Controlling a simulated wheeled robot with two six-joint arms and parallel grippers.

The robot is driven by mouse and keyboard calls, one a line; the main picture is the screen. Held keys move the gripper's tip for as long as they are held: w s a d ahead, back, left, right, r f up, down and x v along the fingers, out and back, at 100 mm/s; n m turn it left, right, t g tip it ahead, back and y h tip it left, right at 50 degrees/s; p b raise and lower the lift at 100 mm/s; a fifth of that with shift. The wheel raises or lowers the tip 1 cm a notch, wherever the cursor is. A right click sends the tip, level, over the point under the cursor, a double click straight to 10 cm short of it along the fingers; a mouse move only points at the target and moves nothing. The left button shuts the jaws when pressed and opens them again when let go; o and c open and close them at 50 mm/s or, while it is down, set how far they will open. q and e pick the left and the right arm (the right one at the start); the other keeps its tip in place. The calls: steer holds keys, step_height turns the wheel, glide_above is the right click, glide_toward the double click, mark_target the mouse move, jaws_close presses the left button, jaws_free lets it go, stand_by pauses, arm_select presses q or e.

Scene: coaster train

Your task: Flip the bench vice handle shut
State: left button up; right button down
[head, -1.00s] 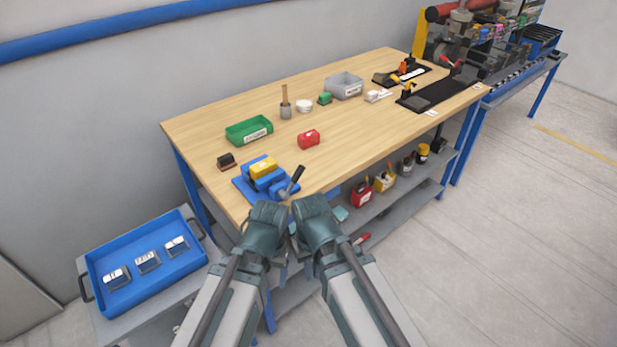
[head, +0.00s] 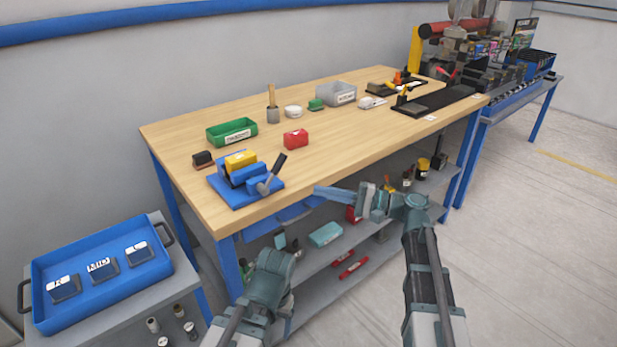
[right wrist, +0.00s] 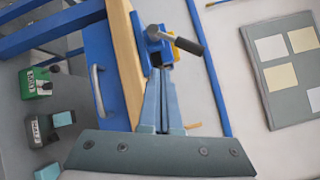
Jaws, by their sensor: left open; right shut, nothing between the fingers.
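The bench vice (head: 240,186) is blue, with a yellow block (head: 240,160) in it, at the front left corner of the wooden workbench. Its handle (head: 278,167) is a grey lever with a black grip, tilted up and to the right. My right gripper (head: 320,191) is shut and empty, in front of the bench edge, pointing left towards the vice and apart from the handle. In the right wrist view its fingers (right wrist: 162,75) point at the vice, with the black handle grip (right wrist: 188,46) just beyond to the right. My left gripper (head: 285,244) is low before the bench, its fingers mostly hidden by its wrist.
The workbench (head: 350,140) also bears a green bin (head: 232,132), a red block (head: 296,138) and a grey bin (head: 337,93). A blue tray (head: 155,272) with labelled blocks stands at lower left. Shelves with several items lie under the bench.

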arm_select(q)
steer(key=shift+d+f+b, duration=0.2)
steer(key=shift+f+b, duration=0.2)
steer(key=shift+f, duration=0.25)
steer(key=shift+d+f+b, duration=0.15)
steer(key=shift+f+b, duration=0.2)
steer(key=shift+f, duration=0.25)
arm_select(e)
steer(key=w+d+r+m+t+y, duration=0.1)
steer(key=w+d+r+t, duration=0.1)
steer(key=d, duration=0.4)
steer(key=shift+w+d+r+m+t+y, duration=0.15)
steer(key=shift+d+m+t+y, duration=0.1)
steer(key=shift+m+t+y, duration=0.15)
arm_select(q)
steer(key=shift+r+p, duration=2.3)
arm_select(e)
steer(key=s+r+x, duration=0.1)
steer(key=s+x, duration=0.1)
steer(key=x, duration=1.1)
steer(key=shift+s+a, duration=0.35)
steer(key=shift+a, duration=0.05)
arm_select(q)
steer(key=shift+r, duration=0.1)
